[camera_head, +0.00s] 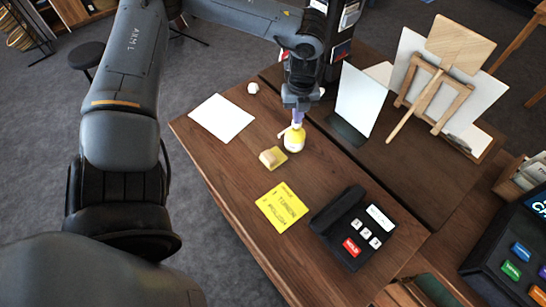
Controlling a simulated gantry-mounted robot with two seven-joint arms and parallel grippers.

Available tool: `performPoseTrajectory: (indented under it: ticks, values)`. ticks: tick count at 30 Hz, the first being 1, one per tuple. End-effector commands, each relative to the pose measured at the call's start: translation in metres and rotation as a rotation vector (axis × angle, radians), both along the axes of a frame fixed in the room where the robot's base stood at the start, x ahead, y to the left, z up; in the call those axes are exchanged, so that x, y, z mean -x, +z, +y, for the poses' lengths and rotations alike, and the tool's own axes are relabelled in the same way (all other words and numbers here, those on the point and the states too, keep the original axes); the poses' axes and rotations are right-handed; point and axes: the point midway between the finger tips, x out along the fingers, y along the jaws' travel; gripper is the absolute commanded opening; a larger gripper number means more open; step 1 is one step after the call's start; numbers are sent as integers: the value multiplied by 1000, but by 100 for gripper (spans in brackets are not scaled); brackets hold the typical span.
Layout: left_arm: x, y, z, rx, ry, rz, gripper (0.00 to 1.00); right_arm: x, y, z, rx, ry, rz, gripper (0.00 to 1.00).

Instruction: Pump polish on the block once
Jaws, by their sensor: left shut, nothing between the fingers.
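A small yellow and white pump bottle (294,142) stands upright on the wooden counter. Its nozzle points left, roughly towards the block. A tan block (270,155) with a yellow part sits on the counter just in front and to the left of the bottle. My left gripper (297,115) is shut with nothing between its fingers, pointing down directly over the bottle's top. It hides the pump head, and I cannot tell whether it touches it. My right gripper is not in view.
A yellow note (282,208) and a black device with buttons (354,228) lie nearer me. A white sheet (221,119) and a small white ball-like thing (253,88) lie left. An upright white card (360,100) stands right of the bottle.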

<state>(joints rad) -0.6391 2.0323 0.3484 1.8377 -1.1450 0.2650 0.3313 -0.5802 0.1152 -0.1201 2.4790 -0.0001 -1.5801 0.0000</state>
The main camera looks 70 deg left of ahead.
Motion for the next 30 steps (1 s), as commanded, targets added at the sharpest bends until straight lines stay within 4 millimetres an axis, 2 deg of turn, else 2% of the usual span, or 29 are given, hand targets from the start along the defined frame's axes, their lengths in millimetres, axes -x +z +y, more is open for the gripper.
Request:
performPoseTrajectory:
  ticks: [18,30]
  values:
    - [0,27,1,-1,1,1,0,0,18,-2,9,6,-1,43]
    - [0,28,0,-1,1,1,0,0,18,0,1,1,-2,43]
